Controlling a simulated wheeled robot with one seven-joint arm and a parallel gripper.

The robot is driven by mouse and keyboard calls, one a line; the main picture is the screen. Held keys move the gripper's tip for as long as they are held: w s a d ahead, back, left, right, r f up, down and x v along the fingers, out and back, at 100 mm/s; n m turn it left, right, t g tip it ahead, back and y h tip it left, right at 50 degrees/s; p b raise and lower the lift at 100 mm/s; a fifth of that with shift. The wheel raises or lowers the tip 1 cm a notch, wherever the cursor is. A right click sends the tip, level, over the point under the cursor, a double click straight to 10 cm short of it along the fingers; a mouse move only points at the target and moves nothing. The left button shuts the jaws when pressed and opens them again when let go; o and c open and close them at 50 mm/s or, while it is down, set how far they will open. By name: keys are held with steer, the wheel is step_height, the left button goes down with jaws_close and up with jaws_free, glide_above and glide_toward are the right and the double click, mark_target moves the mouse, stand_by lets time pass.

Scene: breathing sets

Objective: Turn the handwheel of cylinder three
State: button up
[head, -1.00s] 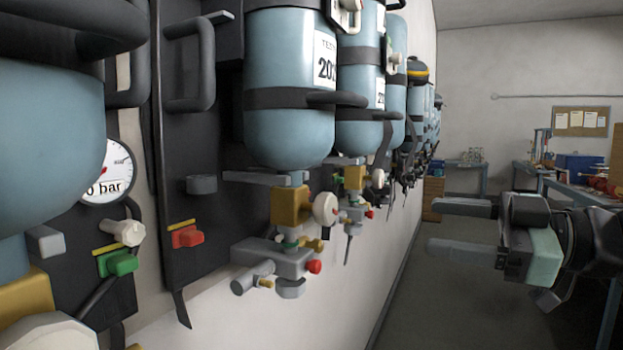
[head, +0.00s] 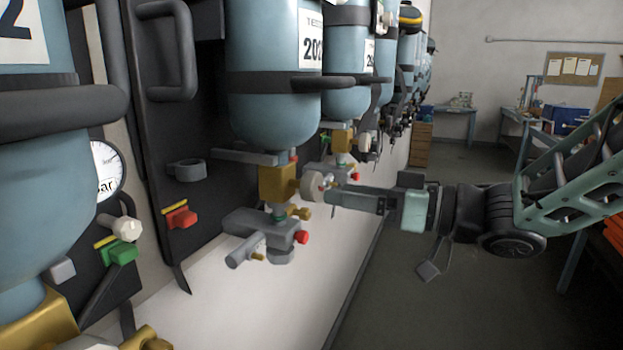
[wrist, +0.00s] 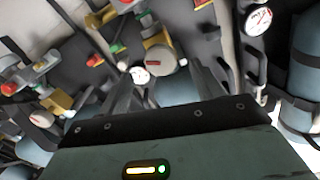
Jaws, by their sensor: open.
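The cream handwheel (head: 314,186) sits on the right side of a brass valve (head: 276,182) under a blue cylinder (head: 275,110). No cylinder number is readable. My gripper (head: 330,196) is open, with its fingers pointing left at this handwheel in the head view. In the wrist view, a round greyish wheel with a red mark (wrist: 166,62) shows between and ahead of the two fingers (wrist: 160,85). The fingertips are at or very near the wheel's rim; I cannot tell whether they touch it.
More blue cylinders (head: 346,90) recede along the wall. A grey block with a red knob (head: 301,237) hangs below the valve. A pressure gauge (head: 107,175) and a green connector (head: 122,252) are at left.

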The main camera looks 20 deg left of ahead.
mark_target(318, 190)
steer(key=a, duration=0.2)
steer(key=a+p, duration=0.1)
steer(key=a, duration=0.3)
steer(key=shift+w+a+p, duration=0.3)
steer(key=shift+a, duration=0.05)
steer(key=c, duration=1)
